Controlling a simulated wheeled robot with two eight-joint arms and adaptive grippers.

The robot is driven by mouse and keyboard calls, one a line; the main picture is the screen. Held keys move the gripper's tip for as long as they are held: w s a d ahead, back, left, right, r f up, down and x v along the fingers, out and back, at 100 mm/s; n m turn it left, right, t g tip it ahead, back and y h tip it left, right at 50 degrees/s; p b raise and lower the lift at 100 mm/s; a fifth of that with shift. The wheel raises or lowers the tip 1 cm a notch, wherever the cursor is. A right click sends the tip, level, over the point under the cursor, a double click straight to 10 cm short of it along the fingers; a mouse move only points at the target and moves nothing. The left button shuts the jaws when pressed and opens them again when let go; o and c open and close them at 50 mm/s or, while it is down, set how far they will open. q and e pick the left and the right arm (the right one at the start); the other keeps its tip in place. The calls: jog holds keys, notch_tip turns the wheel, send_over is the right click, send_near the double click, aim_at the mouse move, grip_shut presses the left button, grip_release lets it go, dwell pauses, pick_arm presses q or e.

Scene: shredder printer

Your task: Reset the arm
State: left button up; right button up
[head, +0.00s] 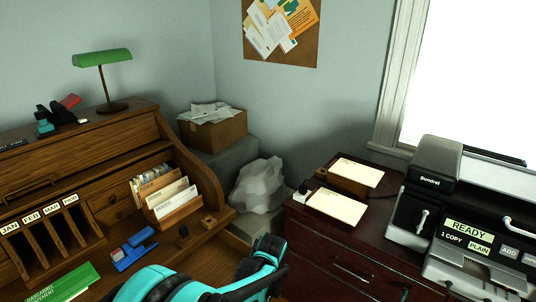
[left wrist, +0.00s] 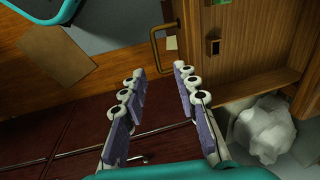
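My left arm (head: 205,285), teal and black, reaches in at the bottom of the head view, in front of the roll-top desk. Its gripper tips cannot be made out there. In the left wrist view my left gripper (left wrist: 159,72) has its two purple-padded fingers spread apart with nothing between them. Beyond the fingers are wooden desk panels with a brass handle (left wrist: 154,50) and a dark red cabinet front (left wrist: 75,125). My right gripper is in neither view.
The wooden desk (head: 110,215) holds a blue stapler-like tool (head: 133,250), a letter holder (head: 178,210) and a green folder (head: 65,283). The dark red cabinet (head: 340,262) carries paper trays and a printer (head: 480,250). A filled plastic bag (head: 258,186) is between them.

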pick_arm(q)
jog(key=s+a+r+n+t, duration=0.1)
jog(key=s+a+r, duration=0.1)
jog(key=a+r, duration=0.15)
jog(key=s+a+r+n, duration=0.1)
jog(key=s+a+r, duration=0.15)
jog(key=r, duration=0.25)
jog(key=s+a+r+n+t, duration=0.2)
jog(key=s+a+r, duration=0.1)
jog(key=s+a, duration=0.2)
jog(key=s+a+r+n+t+h, duration=0.1)
jog(key=s+a+r+n+t, duration=0.1)
jog(key=s, duration=0.7)
jog(key=a+r+n, duration=0.1)
jog(key=a, duration=0.1)
jog(key=shift+a+r+t, duration=0.3)
jog(key=shift+a+r, duration=0.05)
